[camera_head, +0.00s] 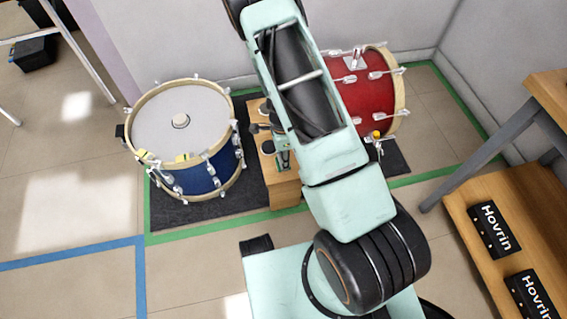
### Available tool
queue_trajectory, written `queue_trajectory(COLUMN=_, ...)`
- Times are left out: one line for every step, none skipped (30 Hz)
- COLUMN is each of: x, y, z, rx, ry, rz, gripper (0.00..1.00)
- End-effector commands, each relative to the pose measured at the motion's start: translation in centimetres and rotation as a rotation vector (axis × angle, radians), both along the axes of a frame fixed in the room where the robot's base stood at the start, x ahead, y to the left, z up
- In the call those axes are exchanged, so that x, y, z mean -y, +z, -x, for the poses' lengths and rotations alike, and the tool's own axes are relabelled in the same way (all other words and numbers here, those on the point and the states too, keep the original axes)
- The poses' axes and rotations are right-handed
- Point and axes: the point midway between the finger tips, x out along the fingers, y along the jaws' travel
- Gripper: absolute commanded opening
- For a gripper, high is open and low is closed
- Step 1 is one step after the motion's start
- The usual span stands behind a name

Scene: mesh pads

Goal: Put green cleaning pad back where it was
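I cannot make out the green cleaning pad in the head view. A wooden box (285,190) stands on a dark mat between two drums, and my arm hides much of its top. At the box top, beside my arm, are small dark parts and a pale green piece (283,158). This may be the end of my arm with my gripper, but it is too small and too covered to be sure. Whether my gripper is open or holds anything does not show.
A blue drum (192,180) with a white head stands left on the dark mat (210,212). A red drum (367,92) lies on the right behind my arm. A wooden shelf (470,240) with black Hovrin boxes (491,228) is at right.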

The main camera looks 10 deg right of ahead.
Motion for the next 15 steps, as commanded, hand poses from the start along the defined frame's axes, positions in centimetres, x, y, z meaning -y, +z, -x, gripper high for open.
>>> queue_trajectory(x=0.2, y=-0.5, z=-0.2, rx=-0.001, ry=-0.001, rz=0.001, gripper=0.12)
queue_trajectory(x=0.4, y=-0.8, z=-0.3, rx=-0.001, ry=-0.001, rz=0.001, gripper=0.12)
queue_trajectory(x=0.6, y=-1.3, z=-0.6, rx=-0.001, ry=0.0, rz=0.001, gripper=0.12)
queue_trajectory(x=0.5, y=-2.0, z=-0.4, rx=-0.003, ry=0.0, rz=0.0, gripper=0.12)
queue_trajectory(x=0.5, y=-2.5, z=-0.4, rx=-0.003, ry=0.001, rz=0.0, gripper=0.12)
queue_trajectory(x=0.4, y=-3.2, z=-0.4, rx=-0.003, ry=0.002, rz=0.0, gripper=0.12)
queue_trajectory(x=0.4, y=-3.6, z=-0.4, rx=-0.003, ry=0.002, rz=0.0, gripper=0.12)
queue_trajectory(x=0.4, y=-3.9, z=-0.4, rx=-0.003, ry=0.002, rz=0.0, gripper=0.12)
queue_trajectory(x=0.4, y=-4.0, z=-0.4, rx=-0.002, ry=0.002, rz=0.0, gripper=0.12)
queue_trajectory(x=0.4, y=-4.0, z=-0.5, rx=-0.001, ry=0.001, rz=0.0, gripper=0.12)
queue_trajectory(x=0.4, y=-4.0, z=-0.5, rx=-0.001, ry=0.001, rz=0.0, gripper=0.12)
queue_trajectory(x=0.4, y=-3.8, z=-0.5, rx=0.0, ry=0.001, rz=0.0, gripper=0.12)
queue_trajectory(x=0.4, y=-3.8, z=-0.5, rx=0.0, ry=0.001, rz=0.0, gripper=0.12)
queue_trajectory(x=0.4, y=-3.8, z=-0.5, rx=-0.001, ry=0.001, rz=0.0, gripper=0.12)
queue_trajectory(x=0.4, y=-3.8, z=-0.5, rx=-0.001, ry=0.001, rz=0.0, gripper=0.12)
